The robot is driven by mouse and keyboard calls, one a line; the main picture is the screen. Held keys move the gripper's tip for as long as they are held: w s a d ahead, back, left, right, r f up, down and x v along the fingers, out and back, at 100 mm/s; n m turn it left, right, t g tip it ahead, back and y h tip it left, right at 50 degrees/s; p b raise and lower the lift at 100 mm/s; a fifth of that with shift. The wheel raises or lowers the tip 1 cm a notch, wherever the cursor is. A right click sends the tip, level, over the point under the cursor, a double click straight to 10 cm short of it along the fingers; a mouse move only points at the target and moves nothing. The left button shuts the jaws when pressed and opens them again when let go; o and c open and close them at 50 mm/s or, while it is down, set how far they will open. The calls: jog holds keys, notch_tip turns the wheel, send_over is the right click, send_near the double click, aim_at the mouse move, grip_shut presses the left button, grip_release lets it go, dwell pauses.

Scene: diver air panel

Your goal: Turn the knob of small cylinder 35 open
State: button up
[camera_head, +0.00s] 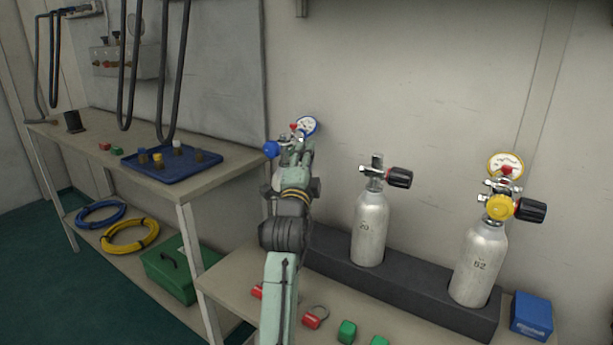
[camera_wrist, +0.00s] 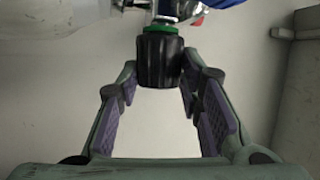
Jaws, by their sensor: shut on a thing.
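My gripper (camera_head: 297,165) is raised in front of the leftmost small cylinder in the head view and hides most of it. In the wrist view my gripper (camera_wrist: 160,82) has its purple-padded fingers on either side of a ribbed black knob (camera_wrist: 158,56), shut on it near the fingertips. A green ring and a metal valve stem show behind the knob. The cylinder's blue regulator (camera_head: 271,149) and gauge (camera_head: 307,126) show past my gripper. Its number is hidden, so I cannot read whether it is 35.
A middle cylinder (camera_head: 369,232) with a black knob and a right cylinder (camera_head: 477,262) marked 52, with yellow regulator, stand in a dark rack (camera_head: 420,297). A blue tray (camera_head: 182,178) is left.

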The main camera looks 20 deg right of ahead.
jog(key=f+n+t+b, duration=0.1)
jog(key=b, duration=0.2)
jog(key=shift+t, duration=0.3)
jog(key=shift+r+n+t+b, duration=0.2)
jog(key=shift+n+t+b, duration=0.3)
jog(key=shift+b, duration=0.45)
jog(key=shift+r, duration=0.1)
jog(key=o, duration=1.2)
jog(key=v, duration=1.2)
jog(key=shift+w+d+f, duration=0.1)
jog(key=shift+f, duration=0.1)
